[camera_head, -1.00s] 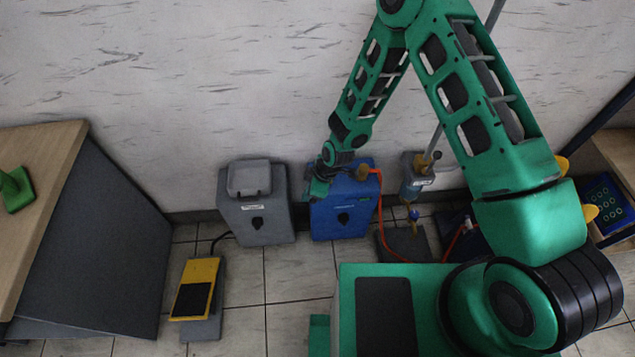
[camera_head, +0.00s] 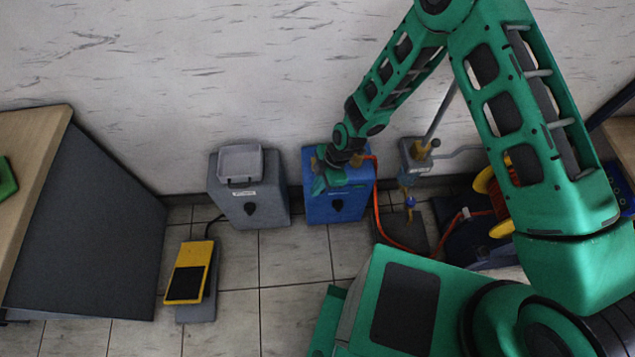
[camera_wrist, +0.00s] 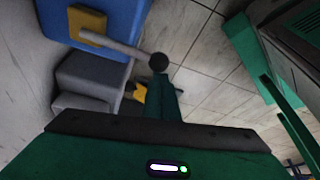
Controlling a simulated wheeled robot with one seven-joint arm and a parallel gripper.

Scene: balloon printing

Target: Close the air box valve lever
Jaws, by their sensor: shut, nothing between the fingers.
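The air box is the blue box (camera_head: 350,205) on the floor against the wall; its blue side fills the upper left of the wrist view (camera_wrist: 70,8). In the wrist view its valve lever (camera_wrist: 125,46) is a grey rod running from a gold mount (camera_wrist: 87,26) on the box to a black ball knob (camera_wrist: 159,62). My gripper (camera_head: 319,188) is at the box's top left part in the head view and hides most of the lever there. In the wrist view my shut, empty fingers (camera_wrist: 166,82) point at the knob, very close to it; contact is unclear.
A grey box (camera_head: 262,203) stands left of the blue one, with a yellow foot pedal (camera_head: 190,272) in front. An orange hose (camera_head: 378,215) runs from the blue box to the right. A metal stand (camera_head: 415,155) is beside it. A wooden-topped desk (camera_head: 30,145) is at left.

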